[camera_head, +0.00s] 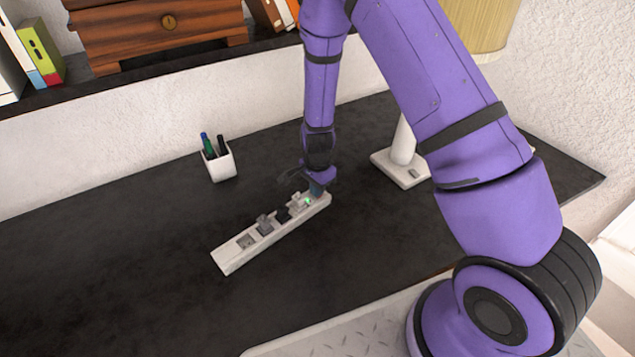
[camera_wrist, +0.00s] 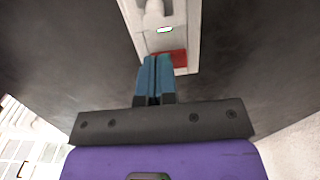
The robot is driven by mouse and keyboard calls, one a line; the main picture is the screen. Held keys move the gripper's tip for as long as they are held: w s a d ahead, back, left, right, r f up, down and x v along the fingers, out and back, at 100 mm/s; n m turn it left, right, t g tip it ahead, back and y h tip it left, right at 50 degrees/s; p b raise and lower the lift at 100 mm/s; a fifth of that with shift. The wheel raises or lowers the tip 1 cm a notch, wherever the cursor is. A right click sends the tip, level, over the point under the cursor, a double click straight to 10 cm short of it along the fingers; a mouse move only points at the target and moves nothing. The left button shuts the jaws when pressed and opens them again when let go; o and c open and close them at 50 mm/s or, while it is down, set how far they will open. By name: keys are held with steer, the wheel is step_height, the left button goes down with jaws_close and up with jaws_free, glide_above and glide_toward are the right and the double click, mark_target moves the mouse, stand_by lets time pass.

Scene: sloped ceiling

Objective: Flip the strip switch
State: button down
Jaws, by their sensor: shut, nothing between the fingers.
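The white power strip (camera_head: 235,255) lies diagonally on the dark desk, with several plugs or sockets along its top. A small green light shows near its far right end. In the wrist view, the end of the strip (camera_wrist: 193,35) carries a red switch (camera_wrist: 180,58) beside a small lit green mark. My gripper (camera_head: 318,188) is over the far right end of the strip. In the wrist view, the blue fingertips of my gripper (camera_wrist: 156,62) are together, with nothing between them, and sit right at the red switch, partly covering it. I cannot tell whether they touch it.
A white cup with pens (camera_head: 219,165) stands behind the strip. A lamp's white base (camera_head: 400,168) is right of my gripper. A shelf with a wooden drawer box (camera_head: 155,30) runs along the back. The desk's left side is clear.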

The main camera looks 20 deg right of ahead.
stand_by(0.3)
steer(key=shift+s+f, duration=0.15)
steer(key=shift+f, duration=0.15)
steer(key=shift+w+a+r, duration=0.15)
steer(key=shift+w+a, duration=0.1)
steer(key=shift+w, duration=0.5)
steer(key=shift+w+r, duration=0.1)
steer(key=shift+r, duration=0.15)
step_height(320, 180, up, 14)
steer(key=shift+s+f, duration=0.2)
steer(key=shift+s, duration=0.05)
